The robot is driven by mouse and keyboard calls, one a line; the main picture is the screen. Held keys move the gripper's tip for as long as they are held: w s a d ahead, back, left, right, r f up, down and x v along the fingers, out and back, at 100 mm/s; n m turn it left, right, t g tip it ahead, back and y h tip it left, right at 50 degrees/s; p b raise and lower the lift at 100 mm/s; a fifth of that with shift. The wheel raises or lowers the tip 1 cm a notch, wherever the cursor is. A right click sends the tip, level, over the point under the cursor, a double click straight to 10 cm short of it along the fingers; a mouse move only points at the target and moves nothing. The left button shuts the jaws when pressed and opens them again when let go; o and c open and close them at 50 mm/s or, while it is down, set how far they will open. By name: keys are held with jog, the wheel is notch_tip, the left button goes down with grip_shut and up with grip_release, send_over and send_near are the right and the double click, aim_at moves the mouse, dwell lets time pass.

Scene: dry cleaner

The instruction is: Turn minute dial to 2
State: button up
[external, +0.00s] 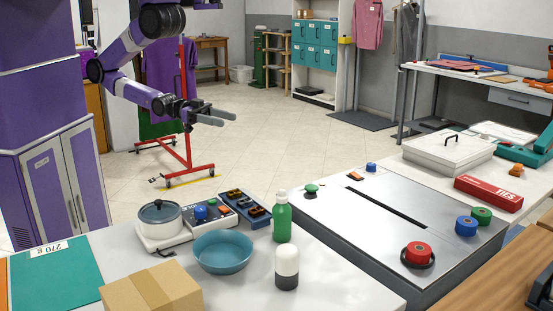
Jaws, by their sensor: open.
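My gripper (230,119) is open and empty, held in the air above the floor behind the counter. Its two grey fingers point right. A small control panel (228,216) stands beside the pot on the white counter, with a blue dial (200,212) on it. My gripper is above and well behind this panel, touching nothing. Other knobs are on the large grey machine: a red one (418,252), a blue one (466,226) and a green one (482,215). No scale or pointer can be read, so I cannot tell which is the minute dial.
A lidded pot (160,216), teal bowl (222,252), green bottle (282,219), black-and-white jar (287,268) and cardboard box (150,288) crowd the counter near the panel. A dark tray (247,204) adjoins it. A red garment rack (186,160) stands behind my gripper.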

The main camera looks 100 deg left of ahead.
jog(key=w+d+m+g+h+p, duration=0.1)
jog(key=w+d+m+g+h, duration=0.15)
jog(key=d, duration=0.65)
jog(key=w+d+m+g+h, duration=0.2)
jog(key=w+d+h, duration=0.15)
jog(key=d, duration=0.65)
jog(key=s+d+f+g+y+p, duration=0.1)
jog(key=d+g, duration=0.1)
jog(key=d, duration=0.5)
jog(key=s+d+f+g, duration=0.2)
jog(key=d, duration=0.5)
jog(key=n+g+y, duration=0.3)
jog(key=n+y, duration=0.3)
jog(key=y, duration=0.4)
send_near(199, 208)
jog(key=f, duration=0.1)
jog(key=shift+h, duration=0.3)
jog(key=b+x, duration=0.5)
jog(key=shift+w+a+f, duration=0.2)
jog(key=shift+w+a, duration=0.05)
jog(key=shift+b+x, duration=1.15)
jog(key=shift+x, duration=0.05)
jog(key=shift+w, duration=0.1)
grip_shut()
